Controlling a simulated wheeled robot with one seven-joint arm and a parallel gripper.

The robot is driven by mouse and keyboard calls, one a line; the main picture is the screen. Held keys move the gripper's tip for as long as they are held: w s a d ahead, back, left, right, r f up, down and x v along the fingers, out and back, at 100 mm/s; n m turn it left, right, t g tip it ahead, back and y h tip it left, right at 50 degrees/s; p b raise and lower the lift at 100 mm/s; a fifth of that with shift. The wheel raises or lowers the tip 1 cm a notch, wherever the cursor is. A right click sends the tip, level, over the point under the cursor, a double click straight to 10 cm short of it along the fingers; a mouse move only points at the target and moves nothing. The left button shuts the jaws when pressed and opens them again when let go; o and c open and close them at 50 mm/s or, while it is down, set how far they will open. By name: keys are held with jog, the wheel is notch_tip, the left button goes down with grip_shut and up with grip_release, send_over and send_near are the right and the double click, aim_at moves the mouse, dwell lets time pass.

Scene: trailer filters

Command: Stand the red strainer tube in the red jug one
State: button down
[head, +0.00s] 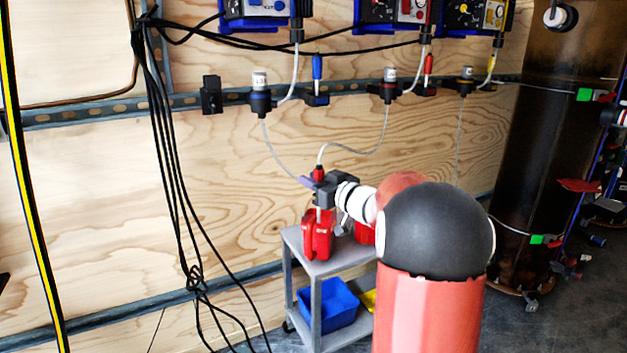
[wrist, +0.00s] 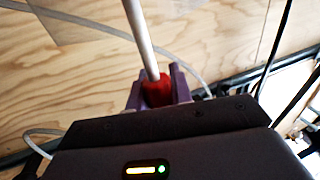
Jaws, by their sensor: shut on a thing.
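My gripper (head: 314,183) is shut on the red head of the strainer tube (head: 318,173), above the small grey cart. In the wrist view the purple fingers of my gripper (wrist: 157,88) sit on both sides of the red head (wrist: 157,93), and the pale rod (wrist: 142,40) runs away from it. In the head view the rod hangs about upright below my gripper, over the red jug (head: 317,243) on the cart. Its lower end meets the jug's top in the picture; I cannot tell how far it is inside.
A second red thing (head: 365,233) on the grey cart (head: 330,264) is mostly hidden by my arm. A blue bin (head: 328,305) is on the lower shelf. A thin pale hose (head: 352,152) loops from the tube to a wall fitting. Black cables (head: 172,150) hang left.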

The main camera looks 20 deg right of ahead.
jog(key=shift+f, duration=0.2)
jog(key=c, duration=1.2)
grip_release()
jog(key=shift+o, duration=0.2)
jog(key=shift+s, duration=0.1)
jog(key=v, duration=0.7)
jog(key=shift+s+p, duration=0.3)
jog(key=shift+p, duration=0.05)
jog(key=shift+d+r, duration=0.1)
jog(key=s+a+r+m+g+h+p, duration=0.3)
jog(key=s+a+r+m+h+p, duration=0.3)
jog(key=r+h, duration=0.3)
jog(key=s+a+f+n+g+y+p, duration=0.1)
jog(key=s+a+f+g, duration=0.1)
jog(key=s, duration=0.6)
jog(key=s+a+f+g+y+p, duration=0.1)
jog(key=s+a+f+g+p, duration=0.1)
jog(key=s+a, duration=0.5)
jog(key=s+a+f+n+g+y+p, duration=0.1)
jog(key=s+a+f+g, duration=0.2)
jog(key=s, duration=0.5)
jog(key=shift+s+a+n+g+y+p, duration=0.3)
jog(key=shift+s+a+g+y, duration=0.1)
jog(key=shift+a+g, duration=0.45)
